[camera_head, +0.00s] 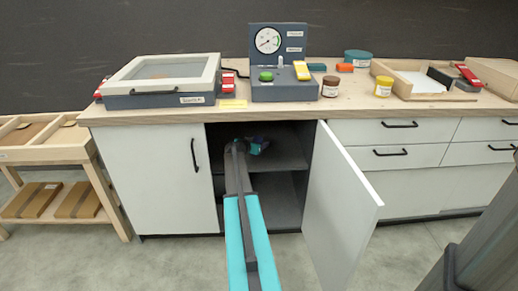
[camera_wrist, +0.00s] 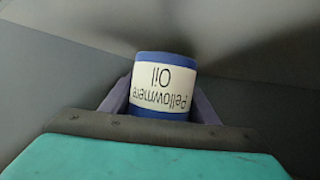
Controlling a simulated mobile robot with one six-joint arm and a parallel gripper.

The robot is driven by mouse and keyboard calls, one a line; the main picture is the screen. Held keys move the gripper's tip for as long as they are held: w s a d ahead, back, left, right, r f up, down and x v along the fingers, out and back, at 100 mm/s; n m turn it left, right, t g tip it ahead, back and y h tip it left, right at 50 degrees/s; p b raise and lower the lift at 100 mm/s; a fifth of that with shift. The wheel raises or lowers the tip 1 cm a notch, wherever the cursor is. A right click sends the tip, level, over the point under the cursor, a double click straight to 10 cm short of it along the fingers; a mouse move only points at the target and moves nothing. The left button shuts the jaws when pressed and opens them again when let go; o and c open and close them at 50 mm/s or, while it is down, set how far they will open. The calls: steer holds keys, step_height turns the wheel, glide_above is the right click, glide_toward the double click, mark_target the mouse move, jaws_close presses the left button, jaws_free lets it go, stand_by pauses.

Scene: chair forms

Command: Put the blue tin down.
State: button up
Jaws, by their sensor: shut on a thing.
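The blue tin (camera_wrist: 162,88) has a white label reading "Pellowmere Oil", which appears upside down in the wrist view. My gripper (camera_wrist: 161,98) is shut on it, with one finger on each side. In the head view my gripper (camera_head: 257,145) is inside the open cupboard (camera_head: 284,190), in the space above its inner shelf (camera_head: 288,163). The tin is hard to make out there behind my arm. I cannot tell whether its base touches the shelf.
The cupboard's right door (camera_head: 342,196) stands open toward the front; the left door (camera_head: 163,178) is shut. The shelf right of my gripper looks clear. The worktop (camera_head: 235,113) above holds a gauge box (camera_head: 284,91), a lidded case (camera_head: 162,82), jars and trays.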

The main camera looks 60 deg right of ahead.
steer(key=shift+f, duration=1.5)
steer(key=shift+f+b, duration=0.15)
steer(key=shift+b, duration=0.4)
steer(key=o, duration=1.2)
steer(key=shift+c, duration=0.2)
steer(key=shift+r+p, duration=0.2)
steer(key=shift+p, duration=0.15)
steer(key=shift+p+v, duration=0.35)
steer(key=shift+v, duration=5.65)
